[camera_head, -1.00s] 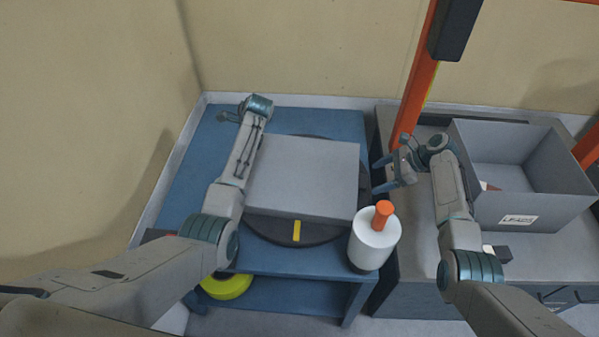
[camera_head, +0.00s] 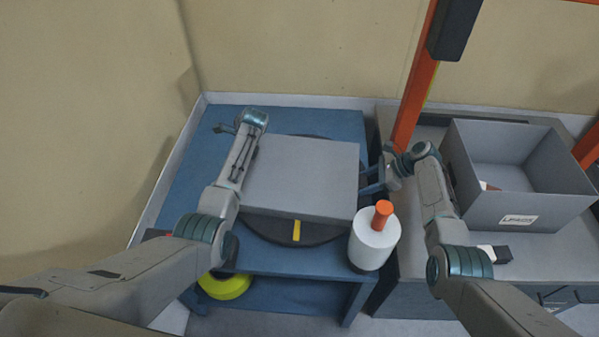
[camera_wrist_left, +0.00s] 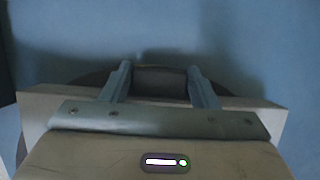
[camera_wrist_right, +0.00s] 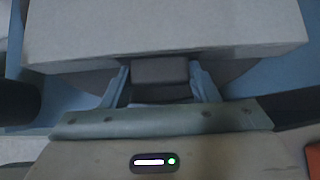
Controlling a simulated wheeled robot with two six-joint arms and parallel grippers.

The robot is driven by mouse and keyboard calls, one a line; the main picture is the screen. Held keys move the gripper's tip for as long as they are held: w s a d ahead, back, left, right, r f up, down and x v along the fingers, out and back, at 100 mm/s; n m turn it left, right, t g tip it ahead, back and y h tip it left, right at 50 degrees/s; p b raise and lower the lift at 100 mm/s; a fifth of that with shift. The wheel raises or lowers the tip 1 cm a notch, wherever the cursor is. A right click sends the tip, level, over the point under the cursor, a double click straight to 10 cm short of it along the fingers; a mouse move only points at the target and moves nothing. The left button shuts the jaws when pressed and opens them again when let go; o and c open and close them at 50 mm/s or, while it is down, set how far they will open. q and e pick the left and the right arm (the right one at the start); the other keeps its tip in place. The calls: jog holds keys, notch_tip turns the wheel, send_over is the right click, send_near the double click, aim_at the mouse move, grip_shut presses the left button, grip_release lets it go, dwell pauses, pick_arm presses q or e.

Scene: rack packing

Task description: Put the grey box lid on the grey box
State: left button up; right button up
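The grey box lid (camera_head: 305,178) lies flat on a dark round turntable (camera_head: 270,230) on the blue table. It has dark grip blocks at its sides. The grey box (camera_head: 525,210) stands open-topped on the counter at right, with a label on its front. My right gripper (camera_head: 371,180) is at the lid's right side; in the right wrist view its fingers straddle a dark grip block (camera_wrist_right: 160,72), apparently not clamped. My left gripper (camera_wrist_left: 160,68) straddles the left grip block (camera_wrist_left: 160,82), with narrow gaps beside it.
A white cylinder with an orange top (camera_head: 374,243) stands at the table's front right corner, close to my right arm. A small dark block (camera_head: 503,253) lies before the box. A yellow round object (camera_head: 225,286) is below the table.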

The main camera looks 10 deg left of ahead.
pick_arm(q)
jog(key=shift+r, duration=0.2)
pick_arm(e)
jog(key=shift+r, duration=0.15)
